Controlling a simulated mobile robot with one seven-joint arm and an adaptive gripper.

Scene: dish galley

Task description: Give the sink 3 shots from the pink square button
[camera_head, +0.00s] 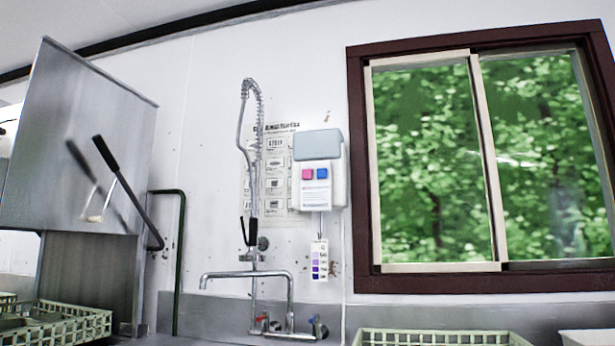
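The pink square button (307,174) is on the front of a white wall dispenser (336,184) with a grey top cover. A blue square button (322,173) sits just to its right. The dispenser hangs on the wall, left of the window. The sink basin itself is not visible; its faucet (272,274) with a swing spout shows at the bottom centre, below and left of the dispenser. My gripper is not in view.
A spring spray hose (247,130) rises left of the dispenser, in front of a wall poster (277,205). A steel dish machine (85,140) with a black-handled lever stands at left. Green racks stand at lower left (85,326) and bottom right (440,338). A colour chart (319,260) hangs under the dispenser.

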